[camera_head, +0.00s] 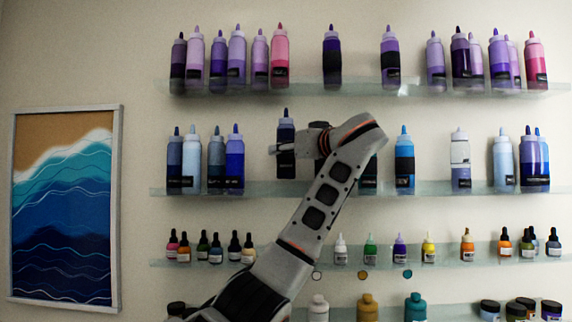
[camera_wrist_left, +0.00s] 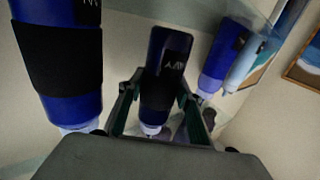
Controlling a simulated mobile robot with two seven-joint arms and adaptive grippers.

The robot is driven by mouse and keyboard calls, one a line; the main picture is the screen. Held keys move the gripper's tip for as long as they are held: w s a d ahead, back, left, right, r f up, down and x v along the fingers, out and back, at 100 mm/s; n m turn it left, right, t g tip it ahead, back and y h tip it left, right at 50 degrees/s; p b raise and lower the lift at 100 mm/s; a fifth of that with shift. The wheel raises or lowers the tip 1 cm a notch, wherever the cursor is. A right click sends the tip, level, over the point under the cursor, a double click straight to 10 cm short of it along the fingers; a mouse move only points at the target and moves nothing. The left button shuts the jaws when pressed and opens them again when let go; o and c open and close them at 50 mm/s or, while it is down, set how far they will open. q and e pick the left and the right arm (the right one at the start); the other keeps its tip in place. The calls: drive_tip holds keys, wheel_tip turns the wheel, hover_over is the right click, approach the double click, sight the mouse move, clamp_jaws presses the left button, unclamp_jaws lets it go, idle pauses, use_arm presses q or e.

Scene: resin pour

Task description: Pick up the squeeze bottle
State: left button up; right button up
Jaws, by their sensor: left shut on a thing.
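The squeeze bottle (camera_head: 286,166) is dark navy with a dark cap and a black label. In the head view it is upright at the second shelf, its cap and base higher than those of its neighbours, so it looks raised off the glass. My left gripper (camera_head: 284,149) is shut around its middle, coming from the right. In the left wrist view the bottle (camera_wrist_left: 170,48) appears cap-down between the two fingers of my left gripper (camera_wrist_left: 158,108). The wrist hides part of the bottle's right side in the head view. My right gripper is not in view.
The second shelf (camera_head: 262,188) holds blue bottles: a dark blue one (camera_head: 235,160) left of the held bottle, a bright blue one (camera_head: 404,160) to the right, and one partly behind my forearm. Purple bottles stand on the shelf above (camera_head: 300,87), small dropper bottles below.

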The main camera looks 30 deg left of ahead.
sight(291, 136)
use_arm(q)
wheel_tip(291, 136, up, 3)
drive_tip(key=shift+r, duration=0.2)
drive_tip(key=s+d+b, duration=0.1)
drive_tip(key=s+d, duration=0.1)
drive_tip(key=s, duration=0.1)
drive_tip(key=s+d+b, duration=0.1)
drive_tip(key=shift+s+d+f+b, duration=0.1)
drive_tip(key=shift+s+f+b, duration=0.2)
drive_tip(key=shift+s+f, duration=0.1)
drive_tip(key=s+d+b, duration=0.3)
drive_tip(key=s+d, duration=0.4)
drive_tip(key=s, duration=0.5)
drive_tip(key=shift+r, duration=0.2)
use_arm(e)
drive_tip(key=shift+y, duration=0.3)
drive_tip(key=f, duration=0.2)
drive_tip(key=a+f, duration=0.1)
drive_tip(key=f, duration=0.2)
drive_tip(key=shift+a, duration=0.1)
use_arm(q)
drive_tip(key=o, duration=0.7)
drive_tip(key=shift+c, duration=1)
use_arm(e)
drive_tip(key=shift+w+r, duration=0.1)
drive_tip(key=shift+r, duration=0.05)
